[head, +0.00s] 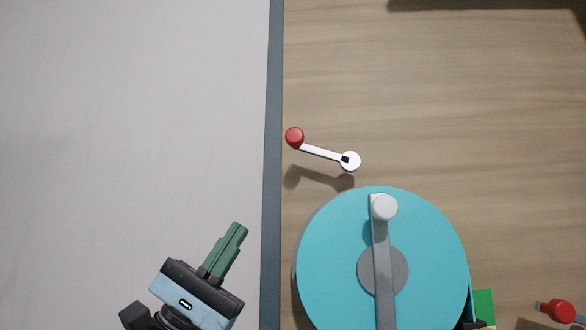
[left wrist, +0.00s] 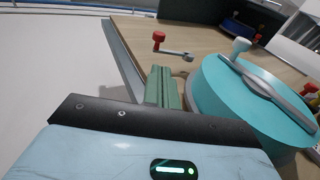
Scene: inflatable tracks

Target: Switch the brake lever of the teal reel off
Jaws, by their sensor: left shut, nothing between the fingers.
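The teal reel (head: 330,270) lies at the lower middle of the head view, with a grey crank arm and pale knob (head: 384,208) across its top. The brake lever (head: 322,153) stands just beyond the reel, with a white pivot at its right end and a red knob (head: 294,137) at its left end. My left gripper (head: 238,232) is shut and empty, left of the reel and nearer than the lever, apart from both. In the left wrist view the red knob (left wrist: 159,37) shows beyond the green fingers (left wrist: 160,80), and the teal reel (left wrist: 225,85) is to their right. My right gripper is not seen.
A dark edge strip (head: 271,170) runs along the left side of the wooden surface (head: 440,110). Left of it is a plain grey area (head: 130,120). Another red knob (head: 562,311) and a green piece (head: 484,305) are at the lower right. Wood beyond the lever is clear.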

